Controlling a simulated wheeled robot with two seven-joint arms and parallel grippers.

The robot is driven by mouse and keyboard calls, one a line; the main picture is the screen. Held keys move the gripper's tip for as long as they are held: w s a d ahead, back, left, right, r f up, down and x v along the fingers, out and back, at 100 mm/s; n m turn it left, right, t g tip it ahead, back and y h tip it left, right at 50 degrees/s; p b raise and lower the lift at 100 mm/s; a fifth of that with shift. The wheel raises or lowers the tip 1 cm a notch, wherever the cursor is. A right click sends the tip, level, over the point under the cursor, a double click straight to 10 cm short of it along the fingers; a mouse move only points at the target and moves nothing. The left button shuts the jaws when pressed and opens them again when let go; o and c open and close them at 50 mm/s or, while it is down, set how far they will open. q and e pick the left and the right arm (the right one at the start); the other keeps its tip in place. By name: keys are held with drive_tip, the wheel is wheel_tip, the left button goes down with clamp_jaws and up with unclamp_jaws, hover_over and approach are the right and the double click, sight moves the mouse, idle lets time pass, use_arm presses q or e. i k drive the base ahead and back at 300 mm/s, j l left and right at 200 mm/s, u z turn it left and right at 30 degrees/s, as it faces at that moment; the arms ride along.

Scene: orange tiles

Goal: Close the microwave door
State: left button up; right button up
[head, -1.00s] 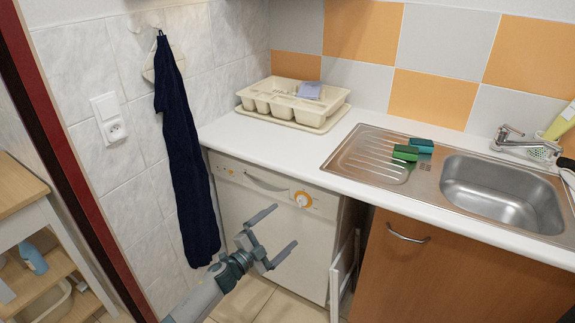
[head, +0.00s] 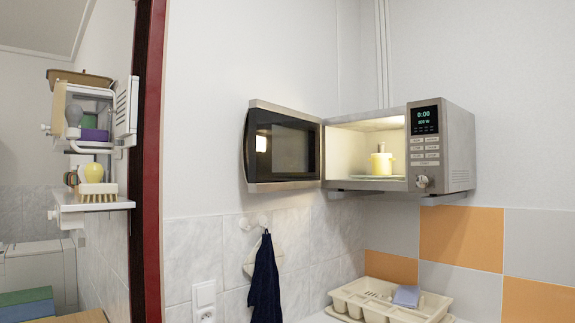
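The microwave (head: 455,150) sits on a wall shelf in the corner, right of centre in the head view. Its door (head: 251,170) is hinged at the left of the opening and stands wide open, swung out to the left. Neither of my grippers is in this view.
Below the microwave are a cream dish rack (head: 385,300) on the counter and a dark blue towel (head: 264,285) hanging on a hook. A dark red door frame (head: 148,160) stands at the left, with shelves of small items beyond it. The space in front of the microwave looks clear.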

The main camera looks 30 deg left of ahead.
sight(260, 116)
drive_tip(key=j+z, duration=0.1)
drive_tip(key=j, duration=0.65)
drive_tip(key=j+z, duration=0.1)
drive_tip(key=j, duration=0.6)
drive_tip(key=j+z, duration=0.15)
drive_tip(key=j, duration=0.6)
drive_tip(key=j+z, duration=0.1)
drive_tip(key=j, duration=0.6)
drive_tip(key=k+j+z, duration=0.1)
drive_tip(key=j, duration=0.65)
drive_tip(key=k+j+z, duration=0.1)
drive_tip(key=j, duration=0.6)
